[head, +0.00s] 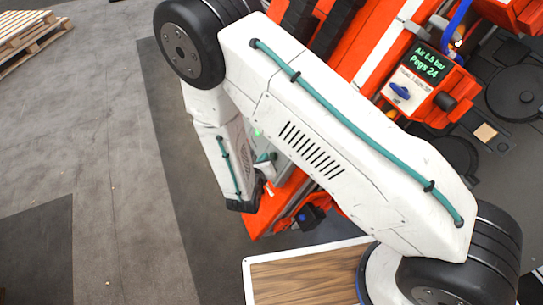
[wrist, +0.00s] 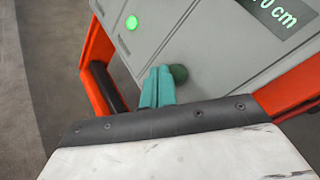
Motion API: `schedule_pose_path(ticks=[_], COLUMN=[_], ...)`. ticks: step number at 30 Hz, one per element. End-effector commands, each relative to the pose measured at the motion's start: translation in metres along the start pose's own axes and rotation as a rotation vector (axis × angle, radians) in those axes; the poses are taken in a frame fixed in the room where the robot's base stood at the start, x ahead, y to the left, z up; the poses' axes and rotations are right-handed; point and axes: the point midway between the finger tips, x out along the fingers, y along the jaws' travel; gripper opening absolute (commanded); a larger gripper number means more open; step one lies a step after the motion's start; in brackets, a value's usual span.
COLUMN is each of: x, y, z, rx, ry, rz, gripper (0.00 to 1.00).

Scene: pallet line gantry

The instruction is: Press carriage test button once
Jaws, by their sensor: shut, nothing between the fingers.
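In the wrist view a dark green round button (wrist: 179,73) sits on a grey panel (wrist: 205,45). No label on it is readable. My gripper (wrist: 160,75) is shut and empty, with its teal fingers together. The fingertips are just left of the button in the picture and partly cover its left edge; I cannot tell whether they touch it or the panel. A lit green lamp (wrist: 131,22) is on the same panel. In the head view my arm hides most of the panel and the button; a bit of my gripper (head: 266,160) shows.
A display (wrist: 280,14) ending in "0 cm" is at the panel's upper right. An orange frame with a black bar (wrist: 106,87) stands left of my fingers. In the head view a control box (head: 425,65) reads "Air 6.5 bar, Pegs 24". A wooden pallet (head: 25,32) lies far left; floor there is clear.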

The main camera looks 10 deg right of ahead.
Motion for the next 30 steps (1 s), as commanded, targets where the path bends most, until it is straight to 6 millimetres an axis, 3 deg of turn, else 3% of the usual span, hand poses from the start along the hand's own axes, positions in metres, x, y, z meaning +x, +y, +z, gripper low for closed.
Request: schedule_pose_path(ticks=[30], x=[0.008], y=[-0.0062], z=[-0.0058], rx=[0.0], ry=[0.001], rz=[-0.001], gripper=[0.0])
